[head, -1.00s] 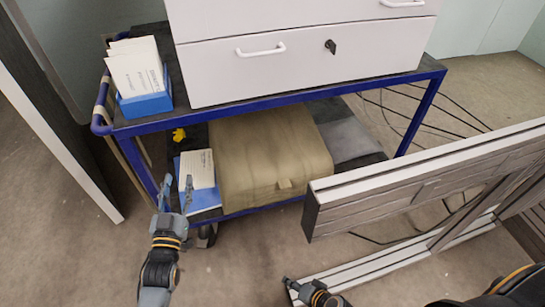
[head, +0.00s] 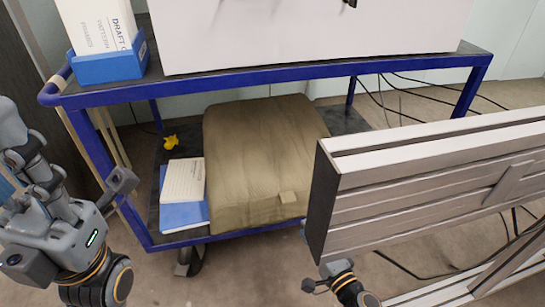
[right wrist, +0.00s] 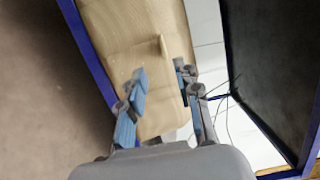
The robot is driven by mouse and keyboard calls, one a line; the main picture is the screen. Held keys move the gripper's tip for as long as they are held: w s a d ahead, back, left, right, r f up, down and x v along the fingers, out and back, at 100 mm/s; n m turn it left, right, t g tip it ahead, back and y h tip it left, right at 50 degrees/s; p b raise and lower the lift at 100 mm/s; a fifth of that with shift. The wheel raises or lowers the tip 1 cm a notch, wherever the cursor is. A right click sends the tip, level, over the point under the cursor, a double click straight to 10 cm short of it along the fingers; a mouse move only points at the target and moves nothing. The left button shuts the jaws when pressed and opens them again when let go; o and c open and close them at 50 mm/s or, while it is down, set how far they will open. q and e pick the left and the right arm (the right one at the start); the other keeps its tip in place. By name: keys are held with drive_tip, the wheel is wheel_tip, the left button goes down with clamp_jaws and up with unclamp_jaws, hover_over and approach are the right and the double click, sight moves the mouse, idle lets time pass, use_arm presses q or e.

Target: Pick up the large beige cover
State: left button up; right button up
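The large beige cover (head: 262,150) is a boxy, cloth-like piece with a small tab (head: 288,197) low on its front. It sits on the cart's lower shelf. In the right wrist view the cover (right wrist: 120,45) fills the upper middle. My right gripper (right wrist: 160,84) is open there, with blue-padded fingers apart on either side of the tab (right wrist: 163,46); contact cannot be told. In the head view its fingers are mostly hidden behind the grey beam. My left gripper (head: 50,190) is at the left edge, away from the cover, and its finger opening is unclear.
The blue-framed cart (head: 280,72) carries a white drawer unit (head: 260,35) and a blue card box (head: 110,66). A booklet (head: 184,180), blue folder (head: 184,215) and yellow object (head: 170,142) lie left of the cover. A grey beam (head: 430,170) stands close on the right.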

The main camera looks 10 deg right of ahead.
sight(287, 201)
drive_tip(key=x, duration=1.1)
drive_tip(key=shift+w+a+r+b, duration=0.2)
drive_tip(key=shift+a+r+b, duration=0.05)
drive_tip(key=shift+r+b, duration=0.05)
clamp_jaws()
